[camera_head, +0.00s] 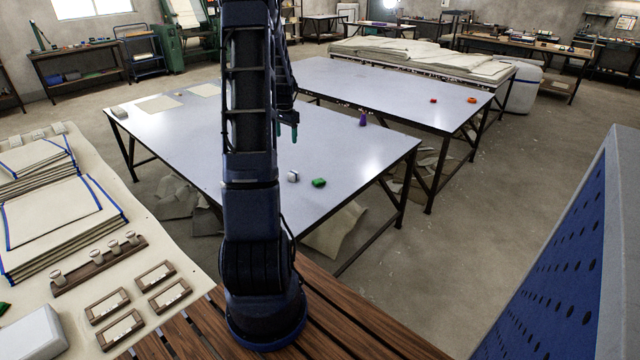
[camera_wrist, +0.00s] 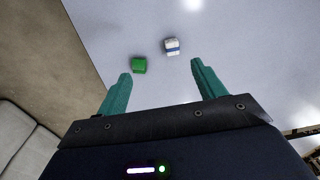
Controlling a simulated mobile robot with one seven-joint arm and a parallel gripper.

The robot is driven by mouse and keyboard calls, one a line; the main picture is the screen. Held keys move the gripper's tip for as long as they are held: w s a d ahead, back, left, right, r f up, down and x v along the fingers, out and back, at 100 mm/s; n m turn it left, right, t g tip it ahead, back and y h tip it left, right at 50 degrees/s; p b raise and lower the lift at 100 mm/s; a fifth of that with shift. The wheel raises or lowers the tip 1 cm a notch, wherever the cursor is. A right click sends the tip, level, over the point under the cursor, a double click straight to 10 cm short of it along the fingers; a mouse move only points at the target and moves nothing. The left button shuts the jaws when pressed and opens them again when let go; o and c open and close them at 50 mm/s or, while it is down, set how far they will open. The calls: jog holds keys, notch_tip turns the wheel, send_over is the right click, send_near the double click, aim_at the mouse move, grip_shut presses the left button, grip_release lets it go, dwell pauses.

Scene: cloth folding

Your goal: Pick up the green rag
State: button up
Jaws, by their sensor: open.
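The green rag (camera_head: 319,182) is a small green bundle on the near part of the pale table (camera_head: 345,150), close to its near right edge. In the wrist view the green rag (camera_wrist: 139,65) lies beyond my fingertips, nearer the left finger. My gripper (camera_head: 287,132), with teal fingers, hangs above the table and is partly hidden by my arm in the head view. In the wrist view my gripper (camera_wrist: 161,72) is open and nothing is between its fingers. It is apart from the rag.
A small white block with a dark band (camera_head: 293,176) lies beside the rag. A purple object (camera_head: 363,118) stands near the table's far right edge. A second pale table (camera_head: 400,92) behind holds small orange items. The tabletop around the rag is otherwise clear.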

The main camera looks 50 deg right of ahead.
aim_at(322, 179)
jog(key=s+d+f+m, duration=0.2)
jog(key=s+d+f, duration=0.2)
jog(key=d+f, duration=0.3)
jog(key=s+d+f+m, duration=0.2)
jog(key=s+d+f, duration=0.2)
jog(key=d+f, duration=0.35)
jog(key=shift+g, duration=0.3)
jog(key=f, duration=1)
jog(key=shift+w+a+f, duration=0.3)
jog(key=shift+a+f, duration=0.05)
jog(key=shift+f, duration=0.05)
jog(key=shift+c, duration=0.4)
jog(key=c, duration=1)
